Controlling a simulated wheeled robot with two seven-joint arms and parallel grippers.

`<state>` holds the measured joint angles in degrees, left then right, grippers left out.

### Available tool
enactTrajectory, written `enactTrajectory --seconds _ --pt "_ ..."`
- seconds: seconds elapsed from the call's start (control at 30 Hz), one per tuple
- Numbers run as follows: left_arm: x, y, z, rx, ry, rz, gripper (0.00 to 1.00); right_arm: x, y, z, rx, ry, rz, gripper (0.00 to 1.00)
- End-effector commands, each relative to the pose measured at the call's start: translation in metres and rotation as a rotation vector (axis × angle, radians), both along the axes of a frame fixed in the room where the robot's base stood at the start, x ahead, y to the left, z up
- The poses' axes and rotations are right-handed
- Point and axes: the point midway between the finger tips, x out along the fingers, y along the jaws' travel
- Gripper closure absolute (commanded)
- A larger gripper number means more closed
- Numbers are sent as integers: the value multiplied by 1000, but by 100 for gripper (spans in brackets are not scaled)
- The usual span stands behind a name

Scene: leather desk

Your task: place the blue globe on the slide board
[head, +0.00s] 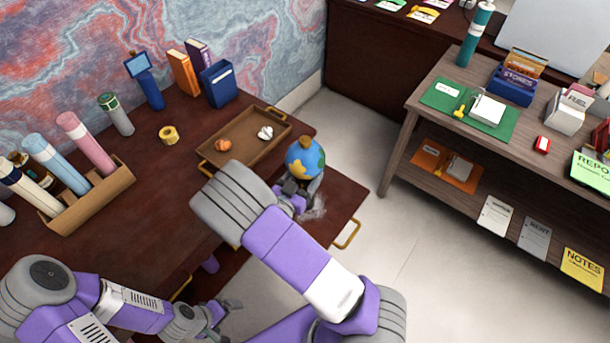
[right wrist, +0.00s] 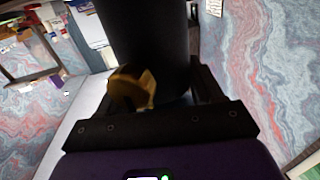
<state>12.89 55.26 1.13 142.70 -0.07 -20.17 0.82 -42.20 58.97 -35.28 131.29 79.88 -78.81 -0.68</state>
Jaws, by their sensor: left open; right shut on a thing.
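The blue globe (head: 305,156), with yellow-green land and a brown knob on top, is in the head view by the desk's right end. My right gripper (head: 298,186) is shut at its lower part; the fingertips are partly hidden by the arm. The slide board (head: 342,198) is the dark red-brown pulled-out leaf with a brass handle, below and around the globe in the picture. I cannot tell whether the globe touches it. In the right wrist view a dark upright piece (right wrist: 150,35) and a gold piece (right wrist: 132,90) fill the jaws. My left gripper (head: 230,306) is open and empty, low in front of the desk.
A wooden tray (head: 262,150) with an orange and a white item lies left of the globe. A shelf unit (head: 435,130) stands right, across bare floor.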

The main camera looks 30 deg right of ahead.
Motion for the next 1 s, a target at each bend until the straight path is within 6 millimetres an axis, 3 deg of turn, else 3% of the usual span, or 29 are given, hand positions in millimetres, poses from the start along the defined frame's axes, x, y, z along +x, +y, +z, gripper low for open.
enactTrajectory --seconds 0.17,0.2,0.37,0.73,1.0 --pt "0 0 -2 0 0 0 4 0 0 -2 -2 -1 0 100" --pt "0 0 -2 0 0 0 4 0 0 -3 0 1 1 33" --pt "0 0 -1 0 0 0 4 0 0 -2 0 0 1 9" --pt "0 0 2 0 0 0 4 0 2 2 0 0 2 9" --pt "0 0 7 0 0 0 4 -25 46 2 -1 2 6 9"
